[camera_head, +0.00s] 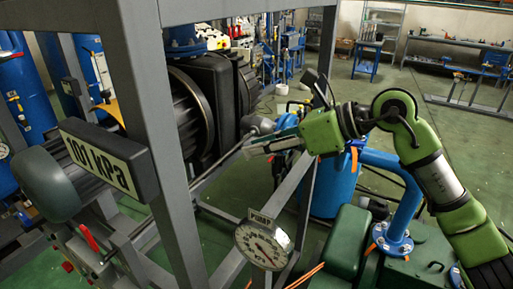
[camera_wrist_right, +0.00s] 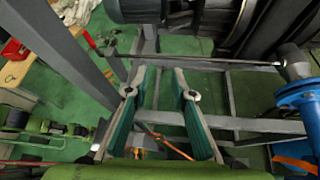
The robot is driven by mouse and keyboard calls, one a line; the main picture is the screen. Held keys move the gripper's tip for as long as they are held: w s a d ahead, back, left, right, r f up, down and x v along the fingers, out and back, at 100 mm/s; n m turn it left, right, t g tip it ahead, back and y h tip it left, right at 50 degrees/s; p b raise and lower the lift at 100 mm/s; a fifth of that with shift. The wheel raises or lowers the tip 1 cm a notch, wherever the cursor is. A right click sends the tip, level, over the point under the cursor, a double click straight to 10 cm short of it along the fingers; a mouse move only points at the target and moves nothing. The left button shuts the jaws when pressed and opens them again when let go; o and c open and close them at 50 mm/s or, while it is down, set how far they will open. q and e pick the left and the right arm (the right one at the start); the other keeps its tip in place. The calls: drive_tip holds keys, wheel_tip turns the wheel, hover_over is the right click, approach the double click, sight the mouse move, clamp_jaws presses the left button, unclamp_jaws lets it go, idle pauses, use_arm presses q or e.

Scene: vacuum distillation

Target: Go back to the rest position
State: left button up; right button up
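My right arm comes in from the right in the head view, and its gripper (camera_head: 262,145) points left in mid-air, near the dark pump machinery. In the right wrist view the two fingers of the gripper (camera_wrist_right: 159,76) stand apart with nothing between them. Below and beyond them are grey frame bars and the green floor. I do not make out my left gripper in the head view. A green and black part at the left of the wrist view is too unclear to name.
A grey steel frame (camera_head: 160,120) carries a 101 kPa display (camera_head: 101,160). A round gauge (camera_head: 263,245) stands low in the middle. A blue pipe (camera_head: 402,215) rises beside my right arm. A red-handled valve (camera_head: 89,238) is at lower left. Open green floor lies beyond.

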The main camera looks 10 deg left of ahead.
drive_tip(key=shift+s+a+r+y, duration=0.25)
drive_tip(key=shift+s+a+y, duration=0.15)
drive_tip(key=shift+s, duration=0.05)
